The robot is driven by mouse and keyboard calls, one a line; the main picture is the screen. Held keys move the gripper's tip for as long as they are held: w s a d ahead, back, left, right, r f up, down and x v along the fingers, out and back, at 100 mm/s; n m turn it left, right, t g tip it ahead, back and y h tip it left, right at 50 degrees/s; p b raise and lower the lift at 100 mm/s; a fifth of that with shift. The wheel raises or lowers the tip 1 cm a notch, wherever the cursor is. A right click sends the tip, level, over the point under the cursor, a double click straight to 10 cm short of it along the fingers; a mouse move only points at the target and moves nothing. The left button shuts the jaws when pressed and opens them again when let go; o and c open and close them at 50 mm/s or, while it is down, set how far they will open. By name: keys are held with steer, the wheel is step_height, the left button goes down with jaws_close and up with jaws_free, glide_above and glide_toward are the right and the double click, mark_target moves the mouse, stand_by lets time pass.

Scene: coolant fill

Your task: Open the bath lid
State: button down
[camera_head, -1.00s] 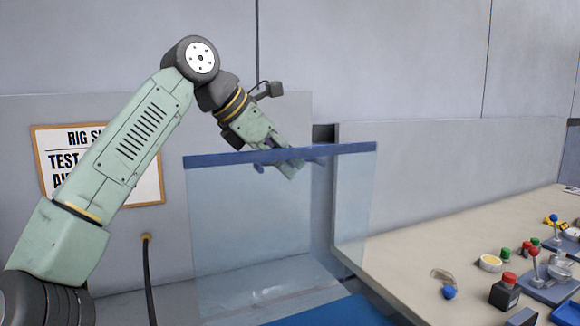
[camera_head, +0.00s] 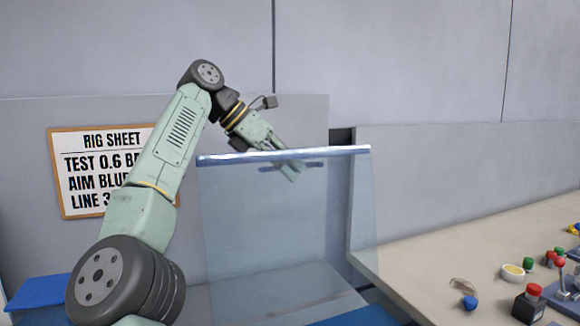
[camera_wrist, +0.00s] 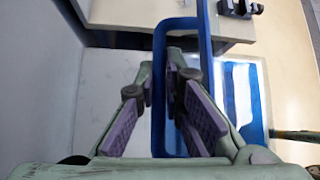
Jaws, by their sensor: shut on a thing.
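The bath lid (camera_head: 285,220) is a clear panel with a blue top edge, standing close to upright in the head view. Its blue handle (camera_head: 312,165) sits just below the top edge, and in the wrist view the handle (camera_wrist: 159,100) is a blue loop running between the fingers. My gripper (camera_head: 291,172) reaches down to the handle on the wall side of the lid, seen partly through the panel. In the wrist view my gripper (camera_wrist: 164,75) is shut on the handle. The bath's inside is mostly out of view.
A bench (camera_head: 440,248) on the right carries a red-topped dark block (camera_head: 530,303), a yellow-filled cup (camera_head: 512,272), a blue knob (camera_head: 470,302) and other small parts. A rig sheet (camera_head: 85,165) hangs on the grey wall close behind my arm.

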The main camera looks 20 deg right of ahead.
steer(key=shift+w+a, duration=0.1)
steer(key=shift+w, duration=0.05)
steer(key=c, duration=2)
jaws_free()
steer(key=shift+f, duration=0.1)
steer(key=shift+o, duration=0.2)
